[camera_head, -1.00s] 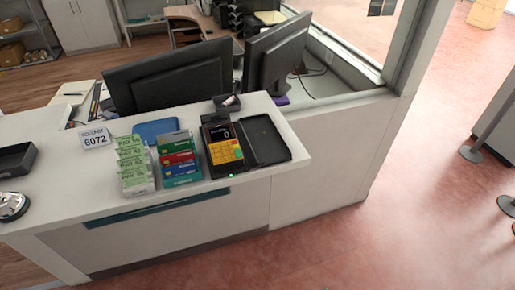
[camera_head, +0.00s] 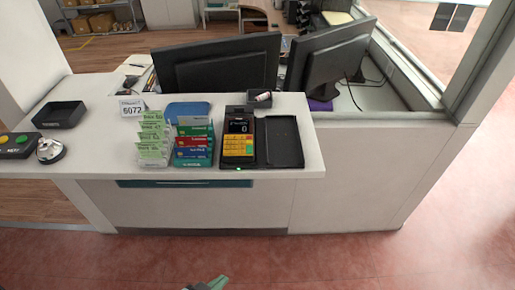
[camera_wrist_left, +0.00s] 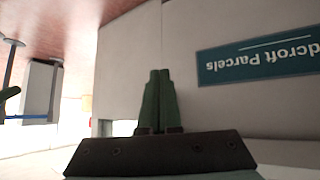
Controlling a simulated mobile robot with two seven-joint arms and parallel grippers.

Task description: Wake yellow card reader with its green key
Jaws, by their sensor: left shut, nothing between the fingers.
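My left gripper (camera_head: 218,281) shows at the bottom edge of the head view, in front of and below the counter, well apart from the reader. In the left wrist view its green fingers (camera_wrist_left: 158,98) are shut with nothing between them, before the white counter front. My right gripper is not in view.
A black tray (camera_head: 283,142) lies right of the reader, and a card rack (camera_head: 194,143) and green slips (camera_head: 153,140) stand left. A bell (camera_head: 49,150) is at the far left. Monitors (camera_head: 222,70) stand behind. The floor in front is clear.

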